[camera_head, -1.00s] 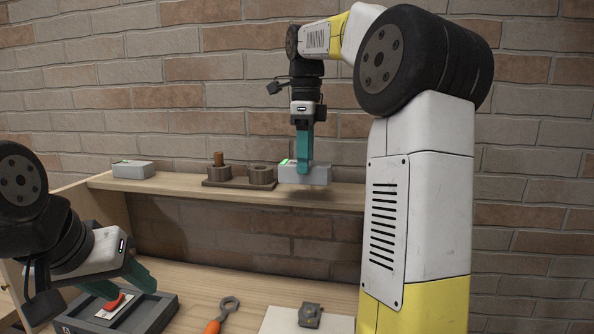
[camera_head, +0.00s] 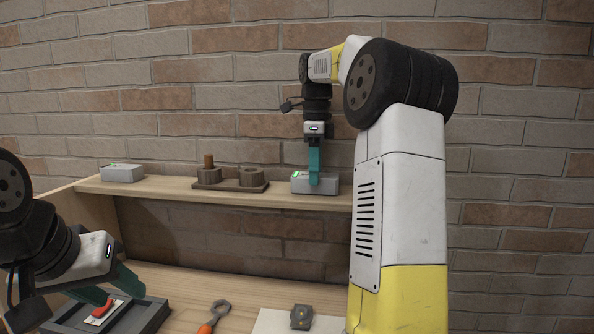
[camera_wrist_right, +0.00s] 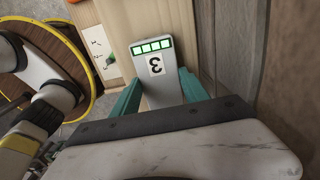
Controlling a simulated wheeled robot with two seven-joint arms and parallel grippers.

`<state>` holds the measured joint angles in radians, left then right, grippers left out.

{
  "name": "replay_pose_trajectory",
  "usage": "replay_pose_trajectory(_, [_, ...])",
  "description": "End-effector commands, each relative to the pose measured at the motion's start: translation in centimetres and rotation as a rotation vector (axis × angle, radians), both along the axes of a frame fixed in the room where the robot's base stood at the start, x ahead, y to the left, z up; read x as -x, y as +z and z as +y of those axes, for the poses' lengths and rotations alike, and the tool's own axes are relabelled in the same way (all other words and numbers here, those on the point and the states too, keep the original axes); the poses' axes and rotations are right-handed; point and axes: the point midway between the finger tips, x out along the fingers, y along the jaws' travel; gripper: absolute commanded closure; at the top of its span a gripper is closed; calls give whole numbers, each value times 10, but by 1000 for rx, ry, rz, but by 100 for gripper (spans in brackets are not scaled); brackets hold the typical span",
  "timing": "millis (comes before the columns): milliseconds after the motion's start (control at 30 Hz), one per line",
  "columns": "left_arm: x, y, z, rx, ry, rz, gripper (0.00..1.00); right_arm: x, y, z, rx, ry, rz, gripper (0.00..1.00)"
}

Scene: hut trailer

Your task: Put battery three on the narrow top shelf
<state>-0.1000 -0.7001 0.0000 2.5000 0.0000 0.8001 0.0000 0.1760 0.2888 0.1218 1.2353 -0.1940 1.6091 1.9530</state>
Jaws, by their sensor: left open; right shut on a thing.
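Battery three (camera_wrist_right: 160,88) is a grey block with a green light strip and a "3" on its face, seen in the right wrist view. In the head view the battery (camera_head: 301,186) is at the right part of the narrow top shelf (camera_head: 285,201). Its underside is at or very close to the shelf surface; I cannot tell if it bears weight there. My right gripper (camera_head: 314,184) points down and is shut on the battery, its teal fingers on both sides. My left gripper (camera_head: 112,291) is open, low at the left over a dark tray.
Another grey battery (camera_head: 122,174) lies at the shelf's left end. A brown holder with two round posts (camera_head: 231,180) stands between. A brick wall is behind.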

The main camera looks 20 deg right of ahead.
Motion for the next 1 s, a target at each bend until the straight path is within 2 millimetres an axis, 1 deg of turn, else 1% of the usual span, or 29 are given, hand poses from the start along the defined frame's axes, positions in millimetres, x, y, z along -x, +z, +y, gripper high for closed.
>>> replay_pose_trajectory(100, [0,0,0,0,0,0,54,0,-3,0,0,0,-1,100])
replay_pose_trajectory(133, [0,0,0,0,0,0,54,0,-3,0,0,0,0,42])
replay_pose_trajectory(167, [0,0,0,0,0,0,54,0,-2,0,0,0,0,36])
replay_pose_trajectory(200, [0,0,0,0,0,0,54,0,-2,0,0,0,0,28])
replay_pose_trajectory(233, [0,0,0,0,0,0,54,0,-2,0,0,0,0,26])
replay_pose_trajectory(567, [0,0,0,0,0,0,54,0,0,0,0,0,0,26])
replay_pose_trajectory(667, [0,0,0,0,0,0,54,-1,9,0,0,0,-3,26])
replay_pose_trajectory(900, [0,0,0,0,0,0,54,-1,49,0,0,1,-3,26])
replay_pose_trajectory(1000, [0,0,0,0,0,0,54,-1,62,0,0,1,-2,26])
